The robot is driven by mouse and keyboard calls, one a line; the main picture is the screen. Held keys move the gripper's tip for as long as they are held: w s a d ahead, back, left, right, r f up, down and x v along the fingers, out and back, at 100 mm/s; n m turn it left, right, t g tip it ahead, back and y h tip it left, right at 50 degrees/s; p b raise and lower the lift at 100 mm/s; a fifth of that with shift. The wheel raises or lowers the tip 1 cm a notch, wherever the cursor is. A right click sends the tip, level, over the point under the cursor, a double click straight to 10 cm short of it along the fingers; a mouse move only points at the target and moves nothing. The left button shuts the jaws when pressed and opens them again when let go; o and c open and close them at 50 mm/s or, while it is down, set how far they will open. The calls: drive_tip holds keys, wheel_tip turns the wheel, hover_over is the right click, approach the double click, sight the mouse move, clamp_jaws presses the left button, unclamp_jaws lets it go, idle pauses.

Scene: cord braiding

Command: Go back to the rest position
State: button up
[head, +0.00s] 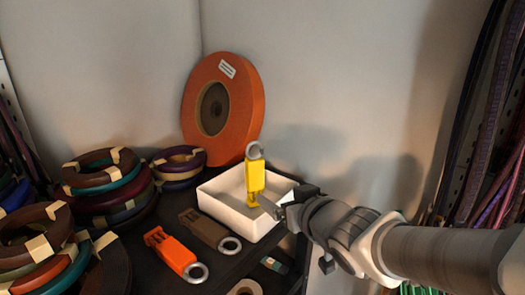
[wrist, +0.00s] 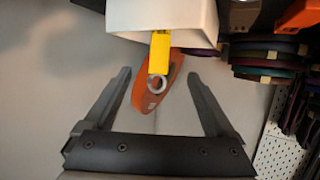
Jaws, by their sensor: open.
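My gripper (head: 272,206) is at the right side of the white tray (head: 228,214), with its jaws apart. A yellow clip (head: 255,178) with a grey ring at its top stands upright in the tray, close to my gripper's tips. In the wrist view my gripper (wrist: 158,78) has its fingers spread wide. The ring end of the yellow clip (wrist: 160,52) shows between the fingertips, with visible gaps on both sides. The white tray (wrist: 200,22) is at the top of that view. The clip's contact with the tray floor is hard to make out.
An orange clip (head: 172,253) and a brown clip (head: 207,230) lie on the dark table left of the tray. A large orange spool (head: 240,125) leans on the wall behind. Stacked cord coils (head: 105,190) fill the left. Cords hang (head: 490,120) at the right.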

drive_tip(key=s+d+m+g+h, duration=0.3)
drive_tip(key=s+d+m+h, duration=0.15)
drive_tip(key=s+d, duration=0.4)
drive_tip(key=s+d+f+g, duration=0.2)
drive_tip(key=s+g, duration=0.2)
drive_tip(key=s, duration=0.5)
drive_tip(key=shift+s+f+h, duration=0.25)
drive_tip(key=shift+s+h, duration=0.05)
drive_tip(key=shift+h, duration=0.05)
